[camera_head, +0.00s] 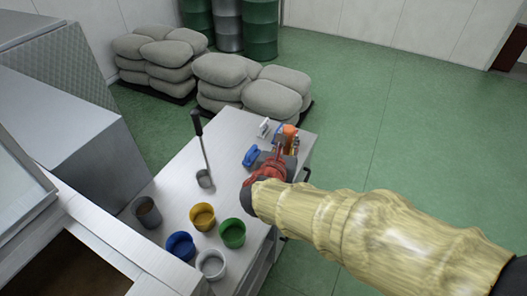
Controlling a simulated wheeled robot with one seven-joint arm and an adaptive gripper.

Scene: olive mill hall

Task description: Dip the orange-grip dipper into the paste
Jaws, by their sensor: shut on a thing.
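My arm reaches in from the lower right. My gripper (284,146), with red parts, is at the far right end of the metal table and is shut around the orange-grip dipper (291,131). The orange grip shows just beyond the jaws; the rest of the dipper is mostly hidden, and I cannot tell whether it is clear of the table. Several cups stand nearer on the table: a dark grey one (147,212), a yellow one (203,216), a green one (232,233), a blue one (181,246) and a pale grey one (211,265). I cannot tell which holds the paste.
A blue item (251,156) and a white item (264,128) lie close to my gripper. A black-handled ladle (203,153) stands tilted on the table (232,122), left of them. Sacks (270,98) and drums (260,28) stand behind. Green floor is free at right.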

